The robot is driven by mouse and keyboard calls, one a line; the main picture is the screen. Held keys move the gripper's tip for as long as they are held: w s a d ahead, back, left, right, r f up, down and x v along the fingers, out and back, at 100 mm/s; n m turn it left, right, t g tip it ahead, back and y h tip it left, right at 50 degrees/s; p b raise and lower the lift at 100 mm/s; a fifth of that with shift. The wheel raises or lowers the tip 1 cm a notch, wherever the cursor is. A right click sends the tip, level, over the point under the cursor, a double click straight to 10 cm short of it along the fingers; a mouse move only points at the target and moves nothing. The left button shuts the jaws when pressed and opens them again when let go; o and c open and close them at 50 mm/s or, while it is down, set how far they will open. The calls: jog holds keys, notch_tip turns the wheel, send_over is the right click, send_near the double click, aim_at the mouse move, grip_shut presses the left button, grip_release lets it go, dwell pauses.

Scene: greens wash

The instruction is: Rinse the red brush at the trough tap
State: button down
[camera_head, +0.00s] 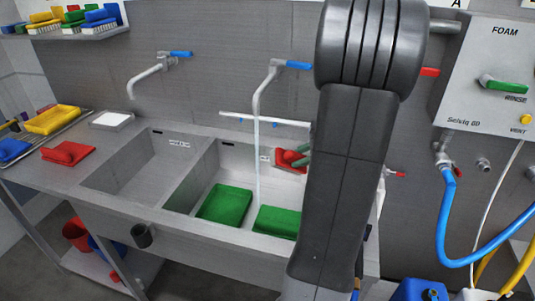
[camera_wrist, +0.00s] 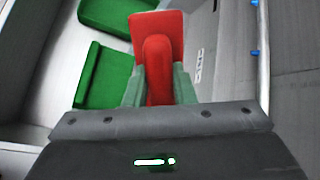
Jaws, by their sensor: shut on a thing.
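My gripper (camera_wrist: 158,85) is shut on the red brush (camera_wrist: 157,60), with one green finger on each side of its handle. In the head view the red brush (camera_head: 288,158) is over the right basin, to the right of the water stream (camera_head: 257,155) and seemingly apart from it. My arm partly hides the gripper there. The trough tap (camera_head: 262,85) has a blue lever (camera_head: 298,65), and a thin stream falls from its spout into the right basin (camera_head: 205,165). The brush's bristles are not visible.
A second tap (camera_head: 145,80) over the empty left basin (camera_head: 130,170) shows no water. Another red brush (camera_head: 68,153) lies on the left counter. A horizontal pipe (camera_head: 250,119) runs behind the right basin.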

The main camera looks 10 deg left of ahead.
aim_at(302, 156)
jog(key=shift+p+v, duration=1.55)
jog(key=shift+v, duration=1.05)
jog(key=shift+s+d+r, duration=0.15)
jog(key=shift+d+r, duration=0.15)
jog(key=shift+d, duration=0.2)
